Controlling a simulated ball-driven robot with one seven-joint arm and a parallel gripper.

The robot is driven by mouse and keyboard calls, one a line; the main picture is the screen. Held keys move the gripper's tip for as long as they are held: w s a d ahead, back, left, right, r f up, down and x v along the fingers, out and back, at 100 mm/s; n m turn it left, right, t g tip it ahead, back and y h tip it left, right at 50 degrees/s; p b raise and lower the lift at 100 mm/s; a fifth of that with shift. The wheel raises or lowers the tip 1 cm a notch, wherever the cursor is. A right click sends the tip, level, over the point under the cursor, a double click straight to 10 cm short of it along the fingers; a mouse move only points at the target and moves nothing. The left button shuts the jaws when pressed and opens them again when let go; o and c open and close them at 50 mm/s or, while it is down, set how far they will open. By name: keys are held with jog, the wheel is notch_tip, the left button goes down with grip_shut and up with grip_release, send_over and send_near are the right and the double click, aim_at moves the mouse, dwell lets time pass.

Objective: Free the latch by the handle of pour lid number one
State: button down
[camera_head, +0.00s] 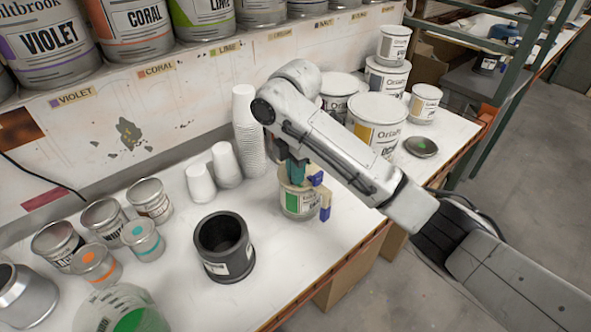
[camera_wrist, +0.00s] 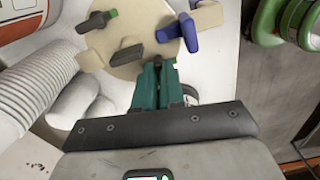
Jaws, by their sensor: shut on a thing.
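A can with a green label (camera_head: 299,203) stands on the white bench, with a beige pour lid (camera_wrist: 115,68) on top. In the wrist view the lid carries a lever with a green tip (camera_wrist: 97,21), a dark bar (camera_wrist: 158,30) and a blue part (camera_wrist: 189,32) at its right edge. Blue parts (camera_head: 325,199) also show at the can's right side in the head view. My gripper (camera_wrist: 157,66) has green fingers, shut on a small dark part at the lid's near edge, mostly hidden between the tips. No lid number is readable.
A black open pot (camera_head: 226,262) stands left of the can. White cup stacks (camera_head: 247,130) stand close behind. Larger white cans (camera_head: 376,118) stand behind my arm, small tins (camera_head: 145,238) at the left. The bench's front edge lies just right of the can.

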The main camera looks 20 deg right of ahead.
jog(key=c, duration=1.5)
grip_release()
notch_tip(320, 180, up, 11)
jog(key=p, duration=0.1)
jog(key=shift+f, duration=0.1)
